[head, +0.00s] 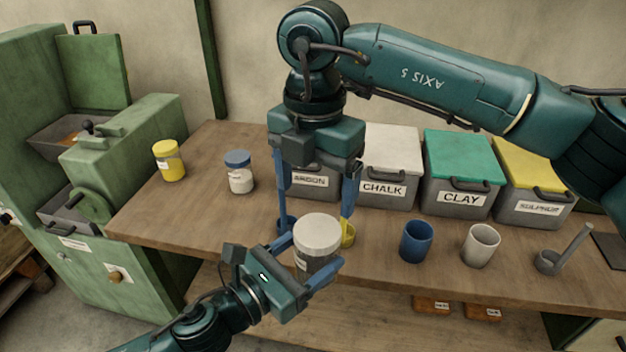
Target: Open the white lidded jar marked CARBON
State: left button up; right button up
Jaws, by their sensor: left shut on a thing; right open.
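A jar with a pale, whitish lid (318,234) and a grey body (322,262) stands out over the front edge of the bench. Its label is mostly hidden and I cannot read it. My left gripper (306,262) is shut on the jar's body from the front, with one blue finger on each side. My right gripper (317,222) points down from above and is open. Its two blue fingers hang on either side of the lid in the picture; I cannot tell whether they touch it.
Behind stand lidded bins: a partly hidden one (310,182), CHALK (384,189), CLAY (461,199) and a yellow-lidded one (535,207). A yellow jar (169,161) and blue-lidded jar (240,179) stand left. Blue (416,242) and pale (480,245) cups stand right.

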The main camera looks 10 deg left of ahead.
aim_at(314, 229)
notch_tip(314, 229, down, 8)
jog(key=shift+r, duration=0.25)
jog(key=shift+c, duration=0.4)
